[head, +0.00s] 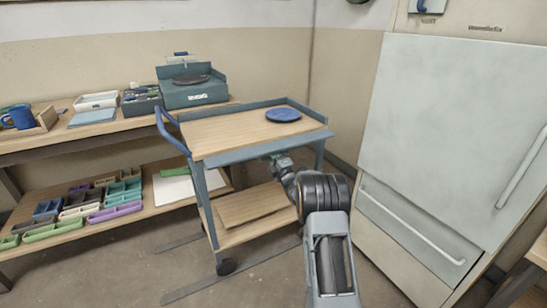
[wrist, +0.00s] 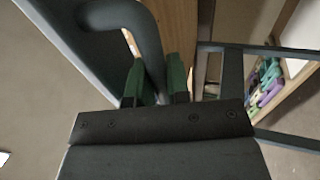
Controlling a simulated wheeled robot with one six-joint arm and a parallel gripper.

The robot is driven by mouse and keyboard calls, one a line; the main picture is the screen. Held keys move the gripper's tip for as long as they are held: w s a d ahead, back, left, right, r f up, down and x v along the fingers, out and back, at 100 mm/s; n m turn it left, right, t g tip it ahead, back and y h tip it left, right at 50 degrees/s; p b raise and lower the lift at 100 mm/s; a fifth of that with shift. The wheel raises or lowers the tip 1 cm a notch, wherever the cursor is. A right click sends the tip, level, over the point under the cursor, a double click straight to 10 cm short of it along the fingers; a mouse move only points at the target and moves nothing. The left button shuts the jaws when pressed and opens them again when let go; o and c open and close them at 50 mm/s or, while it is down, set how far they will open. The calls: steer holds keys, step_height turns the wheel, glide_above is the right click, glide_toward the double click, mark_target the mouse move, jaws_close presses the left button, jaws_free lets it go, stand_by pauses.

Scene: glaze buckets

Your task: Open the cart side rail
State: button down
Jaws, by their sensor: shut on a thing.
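The cart (head: 240,129) has a wooden top and a grey-blue frame. Its side rail (head: 268,147) is a grey-blue panel along the near long edge, sloping outward and standing below the top. In the wrist view, the dark rail panel (wrist: 70,35) fills the upper left, with a curved dark handle (wrist: 148,32) on it. My gripper (wrist: 156,85) has its green fingers on both sides of that handle and is shut on it. In the head view my gripper (head: 281,163) is just under the rail, partly hidden by my arm.
A blue disc (head: 283,115) lies on the cart top. A blue push handle (head: 168,128) is at the cart's left end. A large pale cabinet (head: 440,130) stands close on the right. A bench (head: 135,119) with trays and boxes is behind on the left. Floor at the front left is clear.

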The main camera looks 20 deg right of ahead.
steer(key=shift+s+r+g+p, duration=0.25)
steer(key=shift+r+g+p, duration=0.3)
steer(key=shift+g, duration=0.25)
steer(key=shift+f+g, duration=0.1)
steer(key=shift+g, duration=0.2)
steer(key=c, duration=1.4)
jaws_free()
steer(key=shift+s, duration=0.1)
steer(key=s, duration=0.4)
steer(key=s+d+f+p, duration=0.1)
steer(key=s, duration=0.4)
steer(key=s+f, duration=0.1)
steer(key=s, duration=0.3)
steer(key=shift+s+d+p, duration=0.25)
steer(key=shift+s+p, duration=0.05)
steer(key=shift+p, duration=0.1)
